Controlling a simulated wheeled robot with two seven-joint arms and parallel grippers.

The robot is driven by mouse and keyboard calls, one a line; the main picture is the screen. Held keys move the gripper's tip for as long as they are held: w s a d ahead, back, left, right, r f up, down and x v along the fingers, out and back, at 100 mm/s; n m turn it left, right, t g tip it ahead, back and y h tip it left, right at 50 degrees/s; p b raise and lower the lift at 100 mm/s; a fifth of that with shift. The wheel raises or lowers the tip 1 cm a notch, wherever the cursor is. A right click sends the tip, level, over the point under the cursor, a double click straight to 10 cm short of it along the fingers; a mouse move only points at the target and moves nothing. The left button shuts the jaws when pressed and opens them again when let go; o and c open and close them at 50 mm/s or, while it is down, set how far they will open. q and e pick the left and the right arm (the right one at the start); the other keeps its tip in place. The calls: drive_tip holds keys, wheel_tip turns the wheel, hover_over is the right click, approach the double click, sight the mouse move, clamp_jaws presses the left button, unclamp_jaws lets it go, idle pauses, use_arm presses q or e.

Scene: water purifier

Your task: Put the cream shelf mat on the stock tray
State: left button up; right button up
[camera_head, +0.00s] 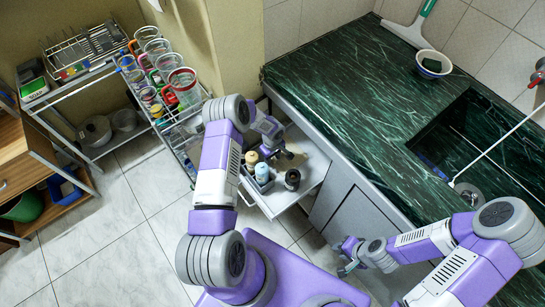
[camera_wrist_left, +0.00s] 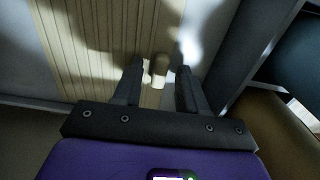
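In the left wrist view, a cream ribbed panel, which looks like the shelf mat (camera_wrist_left: 105,35), fills the upper left beyond my left gripper (camera_wrist_left: 158,88). The gripper's two fingers are apart, and a small cream peg (camera_wrist_left: 159,66) shows between them. I cannot tell if they touch it. In the head view my left gripper (camera_head: 284,152) is over a pulled-out pale tray (camera_head: 316,171) under the counter, perhaps the stock tray. The mat cannot be made out there. My right gripper (camera_head: 346,256) is beside the cabinet front, fingers apart and empty.
Several small bottles (camera_head: 262,172) stand on the pulled-out tray. The green counter (camera_head: 345,90) with a sink (camera_head: 470,140) is at the right, bearing a bowl (camera_head: 433,64). A rack with jugs (camera_head: 183,85) is at the left. The tiled floor (camera_head: 115,230) is clear.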

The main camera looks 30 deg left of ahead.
use_arm(q)
wheel_tip(320, 180, up, 12)
drive_tip(key=p, duration=0.4)
drive_tip(key=shift+r, duration=0.2)
idle(0.4)
drive_tip(key=s+d+m+h+p, duration=0.35)
drive_tip(key=s+d+m, duration=0.25)
drive_tip(key=s+d, duration=0.6)
drive_tip(key=s+d+r+m+p, duration=0.2)
drive_tip(key=s+d+m, duration=0.3)
drive_tip(key=s+d, duration=0.3)
drive_tip(key=shift+s+r+t+h, duration=0.35)
drive_tip(key=shift+s+r, duration=0.5)
drive_tip(key=shift+s, duration=0.35)
